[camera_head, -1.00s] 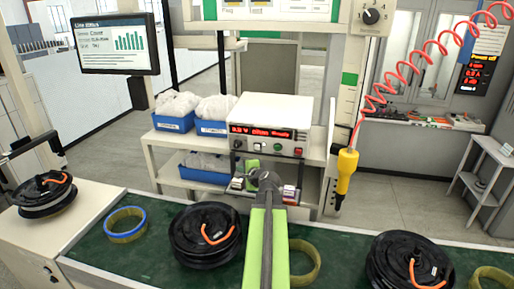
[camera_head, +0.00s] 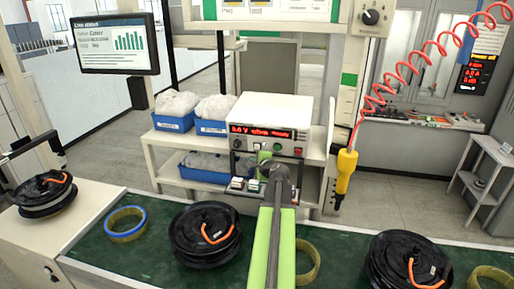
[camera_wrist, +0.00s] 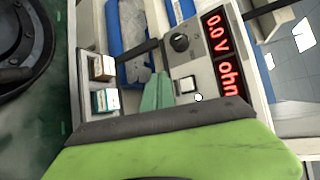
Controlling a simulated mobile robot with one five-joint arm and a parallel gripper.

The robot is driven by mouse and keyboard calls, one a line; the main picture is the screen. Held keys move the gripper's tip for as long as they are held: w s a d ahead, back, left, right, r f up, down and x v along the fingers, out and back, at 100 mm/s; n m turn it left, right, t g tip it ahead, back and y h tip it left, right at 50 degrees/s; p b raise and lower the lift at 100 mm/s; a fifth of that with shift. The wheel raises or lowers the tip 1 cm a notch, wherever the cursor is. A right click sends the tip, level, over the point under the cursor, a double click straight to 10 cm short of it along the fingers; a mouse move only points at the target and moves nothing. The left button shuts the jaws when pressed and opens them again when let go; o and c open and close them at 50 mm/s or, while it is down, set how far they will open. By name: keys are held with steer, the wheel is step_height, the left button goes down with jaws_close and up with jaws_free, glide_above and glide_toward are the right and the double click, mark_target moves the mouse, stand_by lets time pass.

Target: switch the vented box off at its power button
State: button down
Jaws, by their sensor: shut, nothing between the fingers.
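A white box (camera_head: 272,108) with a lit red display stands on the cream shelf behind the bench; I take it for the vented box, though no vents show clearly. Its front has a dark knob (camera_wrist: 180,42), a red round button (camera_head: 298,151) and, in the wrist view, a pale square button (camera_wrist: 187,85). Which control is the power button I cannot tell. My gripper (camera_head: 264,158) is shut and empty, in front of the lower middle of this panel. Its green fingers (camera_wrist: 157,92) point at the panel in the wrist view; contact cannot be told. The gripper hides part of the front.
Small switch blocks (camera_wrist: 104,84) sit low in front of the box. Blue bins (camera_head: 173,122) stand to its left. A yellow tool (camera_head: 346,170) hangs on a red coiled cord to the right. Black hub motors (camera_head: 205,234) and yellow rings lie on the green bench.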

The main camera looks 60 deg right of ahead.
steer(key=d, duration=0.1)
steer(key=w+d, duration=0.1)
steer(key=d, duration=0.2)
steer(key=shift+w+d+r+p, duration=0.25)
steer(key=shift+d+r+p, duration=0.05)
steer(key=shift+d+r, duration=0.05)
steer(key=shift+d, duration=0.1)
stand_by(1.6)
steer(key=shift+d, duration=0.3)
steer(key=shift+w+d+r, duration=0.15)
steer(key=shift+w+d, duration=0.05)
steer(key=shift+d, duration=0.2)
stand_by(0.6)
steer(key=shift+a, duration=0.1)
steer(key=shift+s+a, duration=0.3)
steer(key=shift+a, duration=0.4)
steer(key=shift+s+a+f+b, duration=0.15)
steer(key=shift+s+a, duration=0.1)
steer(key=shift+a, duration=0.55)
steer(key=shift+s+a+f+b, duration=0.1)
steer(key=shift+s+a+f, duration=0.15)
steer(key=shift+a, duration=0.55)
steer(key=shift+s+a+f+b, duration=0.1)
steer(key=shift+s+a, duration=0.15)
steer(key=shift+a, duration=0.55)
